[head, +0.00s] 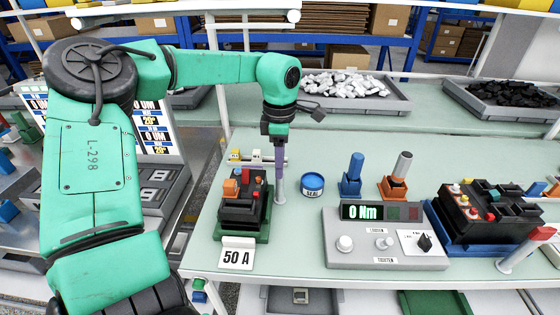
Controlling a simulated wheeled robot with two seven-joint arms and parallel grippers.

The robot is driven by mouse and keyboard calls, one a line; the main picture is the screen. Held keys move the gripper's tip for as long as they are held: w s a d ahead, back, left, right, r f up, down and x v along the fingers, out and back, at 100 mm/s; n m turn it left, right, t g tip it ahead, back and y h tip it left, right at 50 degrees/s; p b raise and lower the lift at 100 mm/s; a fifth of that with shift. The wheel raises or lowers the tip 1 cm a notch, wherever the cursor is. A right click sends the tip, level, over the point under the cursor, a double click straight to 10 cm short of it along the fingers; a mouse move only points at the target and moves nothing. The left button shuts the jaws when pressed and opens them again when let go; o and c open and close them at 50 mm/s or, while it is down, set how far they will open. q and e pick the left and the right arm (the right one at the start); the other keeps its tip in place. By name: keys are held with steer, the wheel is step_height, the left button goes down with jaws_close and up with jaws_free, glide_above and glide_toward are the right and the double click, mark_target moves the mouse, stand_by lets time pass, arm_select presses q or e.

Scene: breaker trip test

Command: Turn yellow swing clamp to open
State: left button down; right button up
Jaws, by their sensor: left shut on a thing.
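A small yellow block (235,155) sits on a pale rail behind the dark breaker at the left. It may be the yellow swing clamp, but it is too small to tell its position. My left gripper (279,148) points down just right of this rail, above the bench. It is shut on a slim purple piece (280,162) over a grey upright post (279,190). I cannot tell whether the piece and post are joined. The dark breaker (243,205), with orange and red parts, stands in a green base (262,225) left of the gripper. My right gripper is out of view.
A "50 A" card (237,255) stands in front of the breaker. A blue "SEAL" tin (312,185), a tester reading "0 Nm" (372,240) and a second dark unit (490,215) are to the right.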

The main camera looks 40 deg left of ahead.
arm_select(q)
steer(key=shift+c, duration=1.4)
jaws_free()
steer(key=shift+r, duration=0.15)
step_height(320, 180, up, 14)
steer(key=shift+r, duration=0.15)
